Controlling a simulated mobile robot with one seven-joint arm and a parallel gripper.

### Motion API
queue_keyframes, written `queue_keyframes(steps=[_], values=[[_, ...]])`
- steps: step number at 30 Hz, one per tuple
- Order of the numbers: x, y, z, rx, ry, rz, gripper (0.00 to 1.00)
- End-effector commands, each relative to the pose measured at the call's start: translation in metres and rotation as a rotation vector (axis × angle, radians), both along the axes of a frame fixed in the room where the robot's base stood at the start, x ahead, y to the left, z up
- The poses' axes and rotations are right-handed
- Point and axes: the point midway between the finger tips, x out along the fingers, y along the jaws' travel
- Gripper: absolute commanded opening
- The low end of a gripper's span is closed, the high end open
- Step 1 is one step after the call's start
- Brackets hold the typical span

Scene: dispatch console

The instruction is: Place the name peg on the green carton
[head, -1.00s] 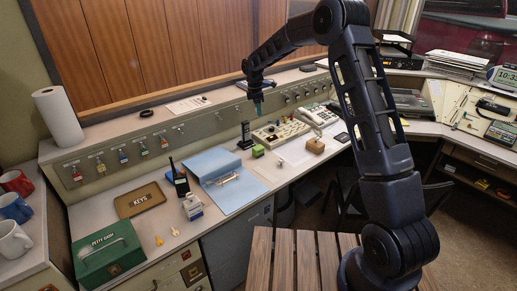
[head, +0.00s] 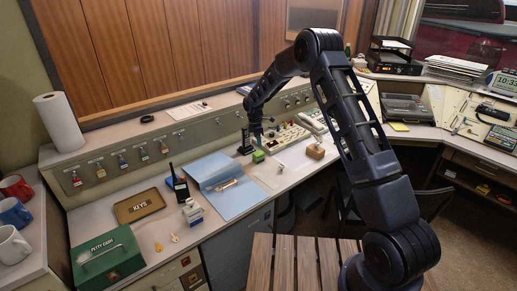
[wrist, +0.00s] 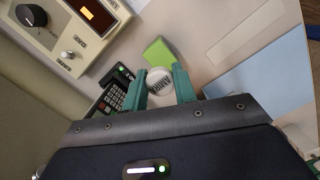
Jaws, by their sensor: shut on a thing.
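The green carton (head: 258,156) is a small bright green block on the desk, next to the blue folder; it also shows in the wrist view (wrist: 159,52). My gripper (head: 257,138) is just above the carton in the head view. In the wrist view its teal fingers (wrist: 159,84) are shut on the name peg (wrist: 158,80), which shows a round pale end with dark lettering. The carton lies just beyond the fingertips there. The peg's lower part is hidden, and I cannot tell whether it touches the carton.
A black phone-like device (head: 245,142) stands close to the left of the carton. The blue folder (head: 222,184) lies in front to the left.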

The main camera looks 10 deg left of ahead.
Motion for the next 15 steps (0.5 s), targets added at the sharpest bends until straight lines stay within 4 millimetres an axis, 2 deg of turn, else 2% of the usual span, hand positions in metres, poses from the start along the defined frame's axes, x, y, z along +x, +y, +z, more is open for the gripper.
queue_keyframes(steps=[5, 12, 15], values=[[0.0, 0.0, -0.01, 0.0, 0.0, 0.0, 0.06], [0.0, 0.0, -0.041, 0.0, 0.0, 0.0, 0.06], [0.0, 0.0, -0.045, 0.0, 0.0, 0.0, 0.06]])
